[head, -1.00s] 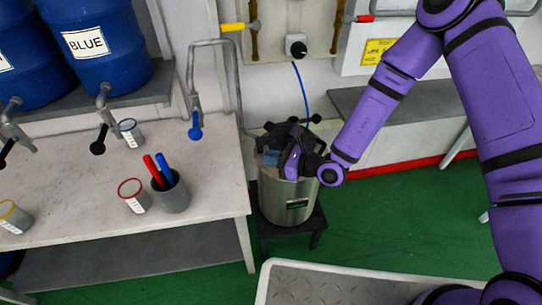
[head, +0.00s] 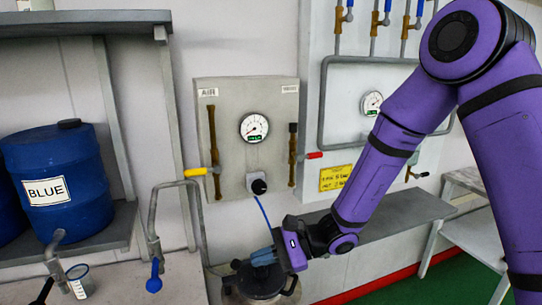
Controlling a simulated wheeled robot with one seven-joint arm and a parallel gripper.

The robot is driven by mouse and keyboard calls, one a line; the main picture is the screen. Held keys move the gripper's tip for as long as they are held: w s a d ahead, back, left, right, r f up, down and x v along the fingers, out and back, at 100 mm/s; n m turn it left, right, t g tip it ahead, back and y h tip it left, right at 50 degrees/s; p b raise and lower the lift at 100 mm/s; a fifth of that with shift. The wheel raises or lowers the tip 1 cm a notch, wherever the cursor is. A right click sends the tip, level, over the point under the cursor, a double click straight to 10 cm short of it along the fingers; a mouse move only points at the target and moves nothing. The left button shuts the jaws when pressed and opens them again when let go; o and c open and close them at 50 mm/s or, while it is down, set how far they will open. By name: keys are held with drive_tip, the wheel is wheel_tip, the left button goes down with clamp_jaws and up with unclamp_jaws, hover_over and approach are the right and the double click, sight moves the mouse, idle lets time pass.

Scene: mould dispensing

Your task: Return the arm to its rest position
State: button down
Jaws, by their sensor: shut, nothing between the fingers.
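My purple arm (head: 375,175) reaches down from the upper right. My gripper (head: 262,257) is shut and holds nothing. Its blue-grey fingers point left, at the black lid of the metal pot (head: 238,297). I cannot tell whether the fingers touch the lid. The pot is cut off by the bottom edge of the view, and my gripper hides part of its top.
A wall panel with a gauge (head: 254,127), a yellow-handled valve (head: 203,171) and a red-handled valve (head: 314,155) stands behind the pot. A blue hose (head: 264,215) hangs to the lid. A BLUE drum (head: 55,178) and a small cup (head: 78,280) are at left.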

drive_tip(key=s+d+r+n+t+h, duration=0.2)
drive_tip(key=s+d+r+h, duration=0.3)
drive_tip(key=d, duration=0.6)
drive_tip(key=s+d+r+n+t+h, duration=0.2)
drive_tip(key=s+d+r+n+h, duration=0.2)
drive_tip(key=s+d+r, duration=0.3)
drive_tip(key=s+d+r+n+t+h, duration=0.3)
drive_tip(key=s+d+r+n+h, duration=0.1)
drive_tip(key=d+r, duration=0.7)
drive_tip(key=s+d+h, duration=0.1)
drive_tip(key=s+d, duration=0.1)
drive_tip(key=d, duration=0.1)
drive_tip(key=shift+d+h, duration=0.3)
drive_tip(key=shift+s, duration=0.1)
